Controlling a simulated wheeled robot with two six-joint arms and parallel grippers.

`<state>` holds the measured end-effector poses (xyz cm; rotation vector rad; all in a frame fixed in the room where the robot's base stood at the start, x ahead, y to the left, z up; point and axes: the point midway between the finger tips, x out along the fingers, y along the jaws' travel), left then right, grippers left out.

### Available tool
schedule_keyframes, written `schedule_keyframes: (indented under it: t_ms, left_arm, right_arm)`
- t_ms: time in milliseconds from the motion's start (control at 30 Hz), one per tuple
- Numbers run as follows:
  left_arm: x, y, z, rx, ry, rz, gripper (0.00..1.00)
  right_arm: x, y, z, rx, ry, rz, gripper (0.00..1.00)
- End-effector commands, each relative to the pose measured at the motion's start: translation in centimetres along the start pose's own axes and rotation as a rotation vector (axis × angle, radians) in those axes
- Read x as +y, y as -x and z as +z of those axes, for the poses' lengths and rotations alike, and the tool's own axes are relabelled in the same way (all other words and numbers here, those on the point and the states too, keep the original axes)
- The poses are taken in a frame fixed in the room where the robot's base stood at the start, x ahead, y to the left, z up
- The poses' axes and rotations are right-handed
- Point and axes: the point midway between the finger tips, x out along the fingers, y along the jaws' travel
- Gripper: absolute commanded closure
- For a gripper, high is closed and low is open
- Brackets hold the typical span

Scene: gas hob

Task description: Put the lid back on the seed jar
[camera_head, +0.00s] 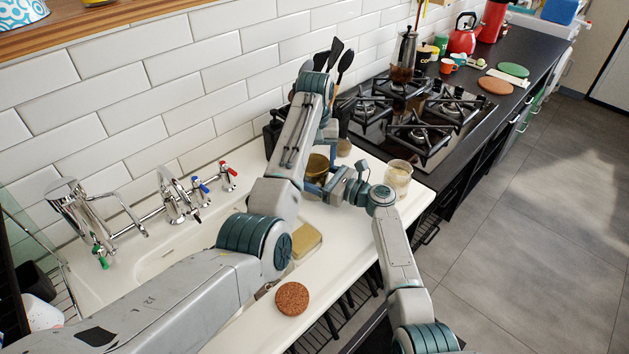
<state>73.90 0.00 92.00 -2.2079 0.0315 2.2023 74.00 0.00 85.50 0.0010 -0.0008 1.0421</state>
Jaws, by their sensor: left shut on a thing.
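A clear glass jar (398,178) with pale contents stands on the white counter near the hob; I take it for the seed jar, and cannot see a lid on it clearly. A round cork disc (291,298), possibly the lid, shows at the counter's front edge, apart from both grippers. My left gripper (318,183) points down left of the jar, shut at an olive-brown round vessel (318,164); arm links hide most of the contact. My right arm reaches in from the lower right to the same place. Its fingers are too hidden to tell open from shut.
A sink with taps (180,198) lies left. A yellowish block (306,240) lies on the counter behind my left forearm. Dark utensils (335,58) stand by the wall. The gas hob (415,115) is beyond the jar, with a moka pot (404,55) on it.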

Motion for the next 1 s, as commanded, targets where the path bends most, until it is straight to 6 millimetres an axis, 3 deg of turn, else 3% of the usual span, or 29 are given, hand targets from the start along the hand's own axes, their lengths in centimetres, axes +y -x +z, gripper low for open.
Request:
schedule_keyframes:
  t_ms: [1000]
  left_arm:
    - [0.44, -0.2, 0.34, 0.0, -1.925, 0.015, 0.55]
  right_arm:
    - [-0.04, -0.1, -0.06, 0.002, -0.001, -0.003, 0.93]
